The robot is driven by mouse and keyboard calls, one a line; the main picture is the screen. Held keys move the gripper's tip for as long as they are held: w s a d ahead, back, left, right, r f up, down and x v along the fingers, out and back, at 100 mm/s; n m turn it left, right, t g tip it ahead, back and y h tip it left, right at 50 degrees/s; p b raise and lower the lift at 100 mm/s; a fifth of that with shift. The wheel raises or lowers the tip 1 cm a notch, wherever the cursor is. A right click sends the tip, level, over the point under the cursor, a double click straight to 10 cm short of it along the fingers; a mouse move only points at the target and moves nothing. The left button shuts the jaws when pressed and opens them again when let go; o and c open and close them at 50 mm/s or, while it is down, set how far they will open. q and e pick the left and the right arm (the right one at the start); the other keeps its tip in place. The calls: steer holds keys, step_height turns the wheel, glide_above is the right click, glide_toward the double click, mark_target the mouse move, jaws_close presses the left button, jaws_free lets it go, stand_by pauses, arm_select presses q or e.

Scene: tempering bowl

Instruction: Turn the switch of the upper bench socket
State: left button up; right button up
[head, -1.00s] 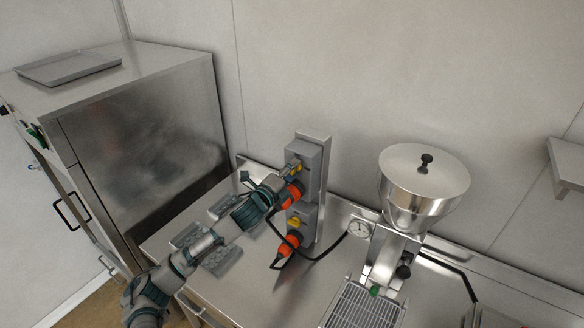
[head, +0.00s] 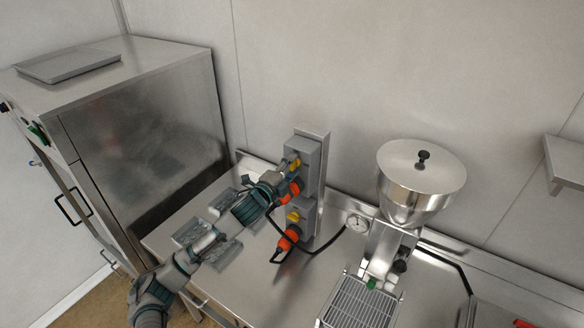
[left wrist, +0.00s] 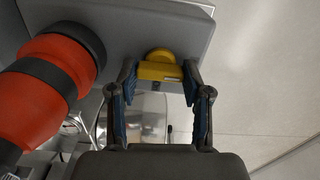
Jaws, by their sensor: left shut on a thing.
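The upper bench socket (head: 308,152) is a grey box on an upright panel at the back of the steel bench. Its yellow switch (head: 295,163) sits on the front face. My left gripper (head: 288,166) reaches it from the left and partly hides it. In the left wrist view the yellow switch (left wrist: 160,69) lies crosswise between my two fingertips, and the left gripper (left wrist: 160,78) is shut on it. An orange plug (left wrist: 45,85) sits in the same socket, close beside the left finger. My right gripper is not in view.
A lower socket (head: 300,217) with its own yellow switch and orange plug (head: 287,239) is just below. A black cable loops to the right. A hopper machine (head: 420,185) stands to the right. Grey moulds (head: 193,232) lie under my left arm; a steel cabinet (head: 150,130) stands left.

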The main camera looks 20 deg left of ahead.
arm_select(q)
steer(key=shift+f, duration=0.35)
steer(key=o, duration=1.1)
steer(key=shift+a, duration=0.1)
steer(key=shift+o, duration=0.2)
steer(key=shift+w+a, duration=0.1)
steer(key=shift+a, duration=0.05)
steer(key=shift+a+r, duration=0.1)
steer(key=shift+s, duration=0.3)
steer(key=s+a, duration=0.2)
steer(key=s, duration=0.9)
steer(key=shift+s+d, duration=0.15)
